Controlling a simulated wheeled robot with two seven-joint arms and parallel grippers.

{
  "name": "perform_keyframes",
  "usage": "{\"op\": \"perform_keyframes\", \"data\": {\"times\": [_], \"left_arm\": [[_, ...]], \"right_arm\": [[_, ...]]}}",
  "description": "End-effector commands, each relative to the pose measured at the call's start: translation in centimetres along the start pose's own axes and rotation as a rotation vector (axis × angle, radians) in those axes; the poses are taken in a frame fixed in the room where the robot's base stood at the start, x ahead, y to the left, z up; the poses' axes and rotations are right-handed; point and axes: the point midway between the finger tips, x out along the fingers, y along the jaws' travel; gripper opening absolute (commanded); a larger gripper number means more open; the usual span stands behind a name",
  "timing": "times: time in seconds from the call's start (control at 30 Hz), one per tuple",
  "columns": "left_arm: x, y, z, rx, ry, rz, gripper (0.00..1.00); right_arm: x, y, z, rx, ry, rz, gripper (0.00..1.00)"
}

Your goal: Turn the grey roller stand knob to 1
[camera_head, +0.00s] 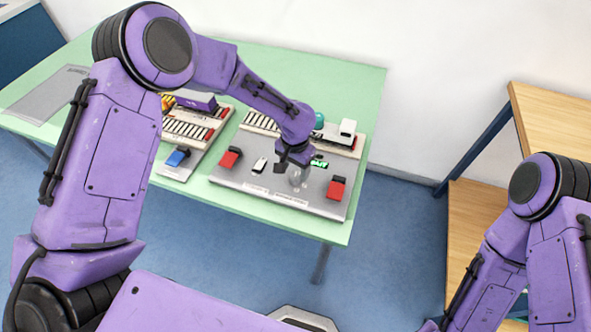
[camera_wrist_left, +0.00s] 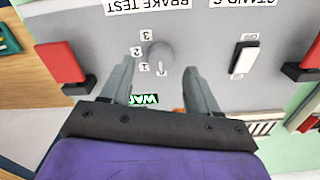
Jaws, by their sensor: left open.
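The grey knob (camera_wrist_left: 160,54) is a round dial on a grey panel (camera_wrist_left: 210,18) marked BRAKE TEST. Labels 1, 2 and 3 sit beside it, upside down in the left wrist view, with another small white label partly hidden at its edge. I cannot make out where the knob points. My left gripper (camera_wrist_left: 159,70) is open, one finger on each side of the knob's near edge; I see no clear contact. In the head view my left gripper (camera_head: 293,160) is over the panel, by the knob (camera_head: 297,177). My right arm shows at the right, its gripper out of frame.
The panel has red switches (camera_head: 336,188) (camera_head: 230,158), a white rocker switch (camera_head: 259,165) and a green-lit display (camera_head: 319,163). A white toy truck (camera_head: 346,130) stands on rollers behind. A second panel with a blue switch (camera_head: 177,157) is to the left. Wooden shelving (camera_head: 550,120) stands right.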

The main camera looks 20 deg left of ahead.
Motion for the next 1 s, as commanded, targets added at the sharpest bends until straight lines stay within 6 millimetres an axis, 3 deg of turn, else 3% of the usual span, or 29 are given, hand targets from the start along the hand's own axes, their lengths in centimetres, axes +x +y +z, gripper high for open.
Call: {"op": "perform_keyframes", "data": {"times": [0.2, 0.47, 0.63, 0.67, 1.0], "left_arm": [[2.6, 0.1, 0.0, 0.001, 0.0, 0.0, 0.6], [2.8, 0.1, -0.1, 0.002, 0.001, 0.0, 0.6], [2.8, 0.1, -0.1, 0.002, 0.001, 0.0, 0.08], [2.8, 0.1, -0.1, 0.002, 0.001, 0.0, 0.04], [2.8, 0.1, -0.1, 0.043, 0.001, 0.0, 0.04]], "right_arm": [[-0.5, 0.0, -0.2, 0.0, 0.001, 0.0, 0.0], [-0.5, 0.0, -0.2, 0.0, 0.001, 0.0, 0.0], [-0.5, 0.0, -0.2, 0.0, 0.001, 0.0, 0.0], [-0.5, 0.0, -0.2, 0.0, 0.001, 0.0, 0.0], [-0.6, 0.0, -0.3, 0.0, 0.001, 0.0, 0.0]]}}
